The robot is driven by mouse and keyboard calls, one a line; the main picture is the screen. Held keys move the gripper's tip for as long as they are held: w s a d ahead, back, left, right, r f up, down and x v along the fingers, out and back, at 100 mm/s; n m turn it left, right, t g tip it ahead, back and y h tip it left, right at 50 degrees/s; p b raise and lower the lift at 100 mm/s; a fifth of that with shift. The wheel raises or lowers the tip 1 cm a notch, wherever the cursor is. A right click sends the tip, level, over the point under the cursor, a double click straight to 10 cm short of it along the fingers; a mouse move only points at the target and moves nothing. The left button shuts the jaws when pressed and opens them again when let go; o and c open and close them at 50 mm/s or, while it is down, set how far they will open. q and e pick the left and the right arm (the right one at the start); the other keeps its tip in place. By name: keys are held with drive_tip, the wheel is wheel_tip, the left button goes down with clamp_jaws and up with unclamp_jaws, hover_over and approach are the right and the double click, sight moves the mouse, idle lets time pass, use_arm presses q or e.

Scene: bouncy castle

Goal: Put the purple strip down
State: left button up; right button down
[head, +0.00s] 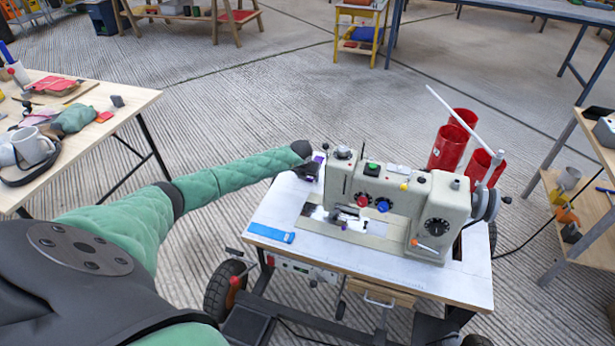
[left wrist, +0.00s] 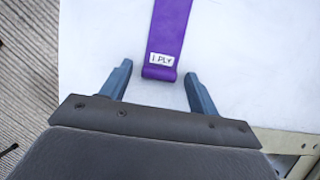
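The purple strip (left wrist: 172,35) lies flat on the white tabletop in the left wrist view, with a white "1 PLY" label near its close end. In the head view only a small part of the strip (head: 318,158) shows, at the back left of the sewing table. My left gripper (left wrist: 158,70) is open. Its two fingers stand on either side of the strip's labelled end, with a gap on both sides. In the head view the left gripper (head: 308,170) is over the table's back left corner, left of the sewing machine. My right gripper is not in view.
The sewing machine (head: 405,205) fills the middle of the wheeled sewing table (head: 455,285). A blue strip (head: 270,233) lies at the table's front left. Red cylinders (head: 449,146) stand behind the machine. A cluttered wooden table (head: 130,103) is at the left.

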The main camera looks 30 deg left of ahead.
use_arm(q)
drive_tip(key=shift+r, duration=0.1)
drive_tip(key=v, duration=1.2)
